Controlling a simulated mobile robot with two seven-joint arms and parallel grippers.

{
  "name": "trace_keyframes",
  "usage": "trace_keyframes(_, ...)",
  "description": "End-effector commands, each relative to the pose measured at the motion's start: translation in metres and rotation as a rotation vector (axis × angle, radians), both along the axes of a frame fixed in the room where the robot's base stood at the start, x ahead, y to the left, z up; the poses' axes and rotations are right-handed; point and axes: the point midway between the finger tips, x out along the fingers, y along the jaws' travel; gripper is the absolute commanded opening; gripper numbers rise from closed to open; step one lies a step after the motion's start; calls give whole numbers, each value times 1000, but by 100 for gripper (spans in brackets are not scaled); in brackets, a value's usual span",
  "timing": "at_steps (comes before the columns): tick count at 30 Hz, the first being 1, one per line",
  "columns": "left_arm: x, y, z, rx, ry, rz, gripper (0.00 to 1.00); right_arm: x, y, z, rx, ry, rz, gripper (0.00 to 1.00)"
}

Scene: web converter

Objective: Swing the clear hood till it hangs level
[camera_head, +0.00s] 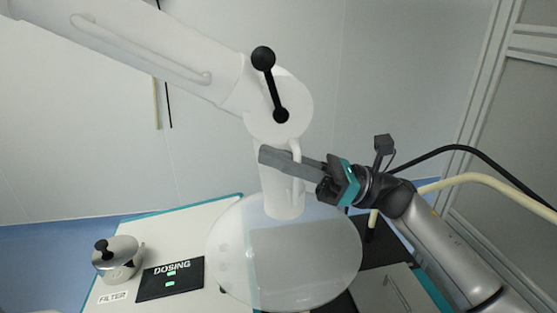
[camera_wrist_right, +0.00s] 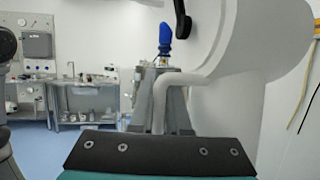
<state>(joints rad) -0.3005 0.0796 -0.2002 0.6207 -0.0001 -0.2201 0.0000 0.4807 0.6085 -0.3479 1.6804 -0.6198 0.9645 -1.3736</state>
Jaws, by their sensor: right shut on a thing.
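The clear hood (camera_head: 300,262) is a round, see-through disc below a white neck (camera_head: 280,192) at the end of a thick white arm (camera_head: 160,45) in the head view. The neck looks near upright; I cannot tell exactly whether the hood is level. A thin white handle (camera_head: 296,150) on the neck also shows in the right wrist view (camera_wrist_right: 160,100). My right gripper (camera_head: 283,160) is shut on this handle, coming from the right. A black ball-ended lever (camera_head: 271,84) sits on the arm's joint. My left gripper is not in view.
Under the hood is a pale bench with a teal edge (camera_head: 180,213). It bears a metal pot (camera_head: 117,259), a FILTER label (camera_head: 112,297) and a black DOSING panel (camera_head: 170,279). A cream hose (camera_head: 490,180) lies right. A sink bench (camera_wrist_right: 85,82) stands far off in the wrist view.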

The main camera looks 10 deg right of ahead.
Motion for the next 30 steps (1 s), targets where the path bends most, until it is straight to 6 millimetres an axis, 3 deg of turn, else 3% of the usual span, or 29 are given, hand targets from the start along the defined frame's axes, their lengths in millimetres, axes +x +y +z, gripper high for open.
trace_keyframes(1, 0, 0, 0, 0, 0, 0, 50, 0, 0, 1, 2, -1, 1, 0)
trace_keyframes(2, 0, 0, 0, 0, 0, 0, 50, 0, 0, 1, 2, -2, 1, 18)
trace_keyframes(9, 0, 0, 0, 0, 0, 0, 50, 0, 0, 1, 0, -1, 0, 45)
trace_keyframes(23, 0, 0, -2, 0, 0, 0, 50, 0, -5, -3, -2, 0, -1, 45)
trace_keyframes(30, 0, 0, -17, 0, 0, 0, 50, -6, -43, -21, -4, 2, -5, 45)
